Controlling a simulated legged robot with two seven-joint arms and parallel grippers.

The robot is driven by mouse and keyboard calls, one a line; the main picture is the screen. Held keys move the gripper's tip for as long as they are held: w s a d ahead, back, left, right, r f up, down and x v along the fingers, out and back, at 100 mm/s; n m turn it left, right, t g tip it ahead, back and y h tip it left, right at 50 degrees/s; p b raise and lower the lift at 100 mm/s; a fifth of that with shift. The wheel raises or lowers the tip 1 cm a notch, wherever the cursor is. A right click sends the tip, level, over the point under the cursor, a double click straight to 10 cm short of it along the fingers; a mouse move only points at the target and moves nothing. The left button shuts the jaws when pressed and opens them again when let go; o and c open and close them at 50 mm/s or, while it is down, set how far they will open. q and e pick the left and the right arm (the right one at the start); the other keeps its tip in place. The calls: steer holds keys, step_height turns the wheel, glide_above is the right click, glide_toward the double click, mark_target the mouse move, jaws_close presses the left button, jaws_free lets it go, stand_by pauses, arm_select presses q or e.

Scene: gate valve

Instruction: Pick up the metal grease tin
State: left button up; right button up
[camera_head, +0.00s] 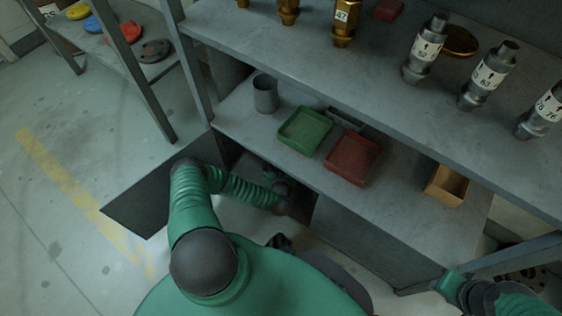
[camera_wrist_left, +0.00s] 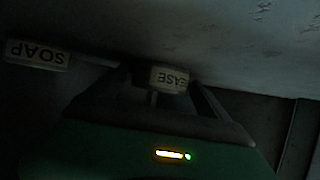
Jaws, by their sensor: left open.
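The grease tin (camera_wrist_left: 170,79) shows in the left wrist view as a small pale label, upside down, with the letters "EASE" readable. Its body is mostly lost in the dark. My left gripper (camera_wrist_left: 158,97) is open, with a dark finger on each side of the label. I cannot tell whether either finger touches the tin.
Above are a grey cup (camera_head: 265,93), a green tray (camera_head: 304,131), a red tray (camera_head: 352,160) and a tan box (camera_head: 446,186).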

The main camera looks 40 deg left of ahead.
arm_select(q)
steer(key=shift+d+r, duration=0.15)
steer(key=shift+c, duration=0.5)
steer(key=shift+a+f, duration=0.2)
steer(key=shift+f, duration=0.05)
steer(key=c, duration=1)
steer(key=shift+d+r, duration=0.15)
steer(key=c, duration=0.6)
